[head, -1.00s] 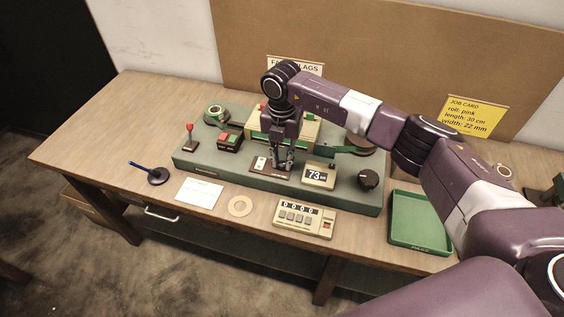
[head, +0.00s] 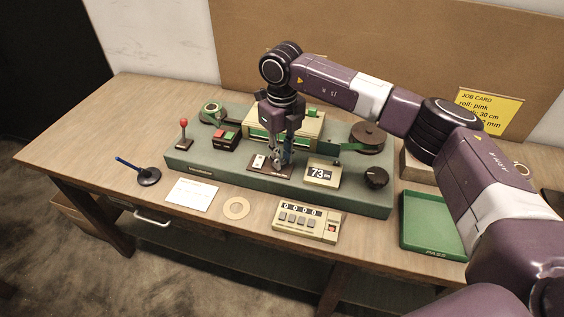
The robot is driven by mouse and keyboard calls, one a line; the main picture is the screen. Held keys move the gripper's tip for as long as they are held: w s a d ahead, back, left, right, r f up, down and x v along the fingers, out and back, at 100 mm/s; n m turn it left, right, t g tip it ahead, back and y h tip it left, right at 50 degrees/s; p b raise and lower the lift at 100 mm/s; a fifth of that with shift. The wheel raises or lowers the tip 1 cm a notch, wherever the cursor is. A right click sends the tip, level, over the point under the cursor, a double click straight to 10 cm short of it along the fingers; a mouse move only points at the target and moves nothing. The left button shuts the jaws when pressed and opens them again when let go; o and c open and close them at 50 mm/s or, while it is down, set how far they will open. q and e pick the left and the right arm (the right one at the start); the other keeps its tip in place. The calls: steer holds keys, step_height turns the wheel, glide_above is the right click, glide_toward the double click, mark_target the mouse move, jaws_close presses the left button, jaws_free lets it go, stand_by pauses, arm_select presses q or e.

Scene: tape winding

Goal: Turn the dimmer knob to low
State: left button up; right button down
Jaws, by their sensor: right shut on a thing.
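My right gripper (head: 277,163) points down at a small brown plate (head: 262,172) on the front of the green machine base. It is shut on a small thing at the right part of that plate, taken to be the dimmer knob. The fingers hide this thing, so its setting cannot be read. A white switch (head: 259,161) shows on the plate just left of the fingers. A separate black round knob (head: 376,177) sits at the right end of the base, apart from the gripper. My left gripper is not in view.
A display reading 73 (head: 322,173) stands close right of the gripper. A counter (head: 306,222) and green tray (head: 432,246) lie in front and right.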

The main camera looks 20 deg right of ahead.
steer(key=n+b, duration=0.2)
steer(key=n, duration=0.2)
steer(key=shift+r+n, duration=0.1)
steer(key=shift+n, duration=0.2)
stand_by(0.3)
steer(key=c, duration=1.8)
jaws_free()
step_height(320, 180, up, 12)
